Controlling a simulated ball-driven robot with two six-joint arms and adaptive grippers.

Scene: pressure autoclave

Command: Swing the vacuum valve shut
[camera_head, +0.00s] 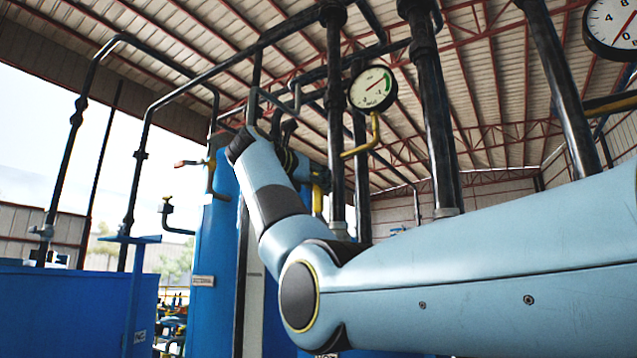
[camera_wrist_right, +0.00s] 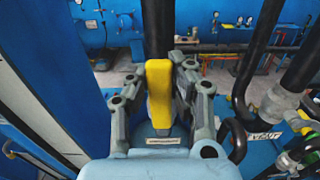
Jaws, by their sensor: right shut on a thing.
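The yellow valve handle (camera_wrist_right: 158,92) stands in the middle of the right wrist view, in front of a dark vertical pipe. My right gripper (camera_wrist_right: 160,76) has its two jointed fingers on either side of this handle and is shut on it. In the head view my right arm reaches in from the right, and its wrist largely hides the gripper. A yellow part (camera_head: 318,202) shows just below the wrist there, beside a dark vertical pipe. The valve body is hidden. My left gripper is not in view.
Dark vertical pipes (camera_head: 434,110) stand close behind my right arm. A round gauge (camera_head: 372,89) sits above the wrist on a yellow bent tube. An orange-handled valve (camera_head: 188,163) is left of the wrist. A blue panel (camera_head: 70,308) fills the lower left.

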